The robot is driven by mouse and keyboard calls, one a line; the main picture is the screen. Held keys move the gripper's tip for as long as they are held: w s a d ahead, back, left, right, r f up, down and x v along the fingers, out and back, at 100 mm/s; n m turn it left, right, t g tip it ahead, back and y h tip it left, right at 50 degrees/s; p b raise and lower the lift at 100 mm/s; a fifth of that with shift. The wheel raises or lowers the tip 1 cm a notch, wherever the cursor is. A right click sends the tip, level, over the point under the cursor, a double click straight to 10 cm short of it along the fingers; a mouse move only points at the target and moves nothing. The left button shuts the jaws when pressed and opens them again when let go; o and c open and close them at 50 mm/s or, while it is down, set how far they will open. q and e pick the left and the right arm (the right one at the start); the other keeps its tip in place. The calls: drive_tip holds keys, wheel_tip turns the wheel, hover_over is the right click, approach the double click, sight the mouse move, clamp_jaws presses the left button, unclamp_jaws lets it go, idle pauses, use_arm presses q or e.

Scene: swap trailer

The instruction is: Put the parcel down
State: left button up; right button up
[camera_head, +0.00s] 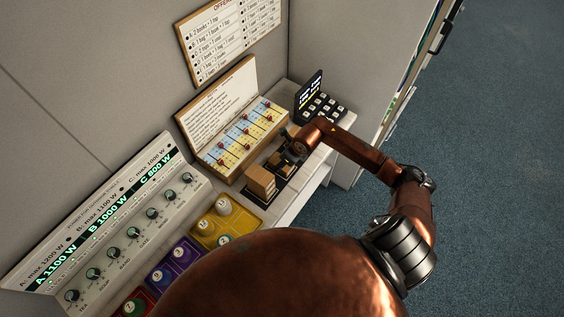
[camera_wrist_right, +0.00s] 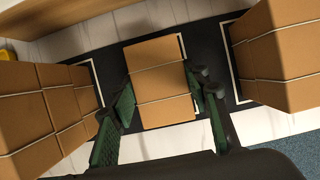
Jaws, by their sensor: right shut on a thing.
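My right gripper (camera_wrist_right: 166,92) is shut on a brown tied parcel (camera_wrist_right: 160,75), with one green finger on each of its sides. The parcel is over a white-outlined square on the black mat (camera_wrist_right: 109,64); I cannot tell whether it touches the mat. In the head view my right gripper (camera_head: 291,150) reaches the mat from the right and largely hides the held parcel. My left gripper is not in view.
Other tied parcels stand close on the left (camera_wrist_right: 40,115) and right (camera_wrist_right: 280,55) in the wrist view. In the head view, a parcel stack (camera_head: 261,182) is beside the gripper. A board with pins (camera_head: 243,135) stands behind, a keypad (camera_head: 318,105) at the right.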

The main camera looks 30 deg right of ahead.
drive_tip(key=o, duration=0.8)
drive_tip(key=shift+c, duration=0.2)
drive_tip(key=o, duration=0.5)
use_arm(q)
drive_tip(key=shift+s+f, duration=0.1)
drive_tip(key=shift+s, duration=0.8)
use_arm(e)
drive_tip(key=shift+r, duration=0.15)
drive_tip(key=shift+s+d+r, duration=0.1)
drive_tip(key=shift+r, duration=0.2)
use_arm(q)
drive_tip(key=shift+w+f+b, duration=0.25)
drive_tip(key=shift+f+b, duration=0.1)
drive_tip(key=shift+b, duration=0.1)
use_arm(e)
drive_tip(key=v, duration=1.1)
drive_tip(key=shift+s, duration=0.2)
